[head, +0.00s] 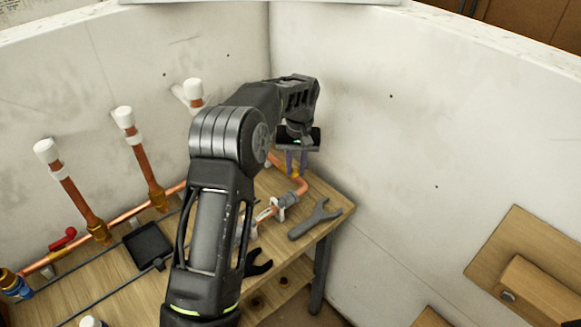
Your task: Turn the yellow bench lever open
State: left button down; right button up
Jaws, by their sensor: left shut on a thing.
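My left arm reaches in from the bottom and extends to the back of the wooden bench (325,190). Its gripper (296,172) points down over the bench's back corner, with its fingers at the copper pipe (300,187). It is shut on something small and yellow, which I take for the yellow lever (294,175). Only a little yellow shows between and below the fingers, so the lever's angle cannot be told. My right gripper is not in view.
A grey wrench (315,219) lies near the bench's right edge. A red-handled valve (63,239), a black tray (148,246) and upright copper pipes with white caps (139,160) stand at left. White walls enclose the bench's back and right.

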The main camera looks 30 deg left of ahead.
pick_arm(q)
jog(key=shift+w+d+n+p, duration=0.2)
jog(key=shift+w+n, duration=0.2)
jog(key=shift+n, duration=0.45)
jog(key=shift+w+d+n+p, duration=0.15)
jog(key=shift+w+n, duration=0.2)
jog(key=shift+n, duration=0.5)
jog(key=c, duration=1.2)
grip_release()
jog(key=shift+c, duration=0.2)
jog(key=shift+r, duration=0.15)
notch_tip(320, 180, up, 8)
jog(key=shift+w+f, duration=0.15)
jog(key=shift+f, duration=0.05)
jog(key=shift+d, duration=0.15)
